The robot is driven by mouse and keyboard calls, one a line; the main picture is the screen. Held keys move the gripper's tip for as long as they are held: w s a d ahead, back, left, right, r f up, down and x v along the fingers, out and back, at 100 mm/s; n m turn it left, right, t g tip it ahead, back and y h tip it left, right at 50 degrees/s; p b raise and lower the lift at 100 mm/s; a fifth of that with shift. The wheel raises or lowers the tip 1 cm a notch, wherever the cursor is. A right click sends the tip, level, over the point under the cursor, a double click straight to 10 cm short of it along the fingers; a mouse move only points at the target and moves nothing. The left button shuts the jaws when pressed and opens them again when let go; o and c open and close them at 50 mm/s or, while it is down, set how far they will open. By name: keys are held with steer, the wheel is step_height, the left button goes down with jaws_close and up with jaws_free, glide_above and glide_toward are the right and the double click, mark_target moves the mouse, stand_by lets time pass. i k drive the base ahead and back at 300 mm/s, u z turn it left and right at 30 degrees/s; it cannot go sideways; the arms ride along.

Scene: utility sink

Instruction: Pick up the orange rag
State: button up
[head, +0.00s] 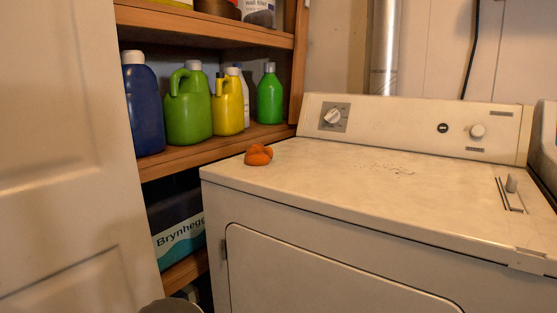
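The orange rag (258,155) lies crumpled in a small heap on the white top of the dryer-like machine (330,185). It sits near the machine's back left corner, close to the left edge. Nothing covers it in the head view. My gripper does not show in this view.
A wooden shelf (215,148) left of the machine holds several bottles, including a blue one (143,110) and a green jug (188,110). A white door (75,150) fills the left side. The machine's raised control panel (410,128) stands behind its mostly clear top.

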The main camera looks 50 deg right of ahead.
mark_target(256, 155)
steer(key=z, duration=1.45)
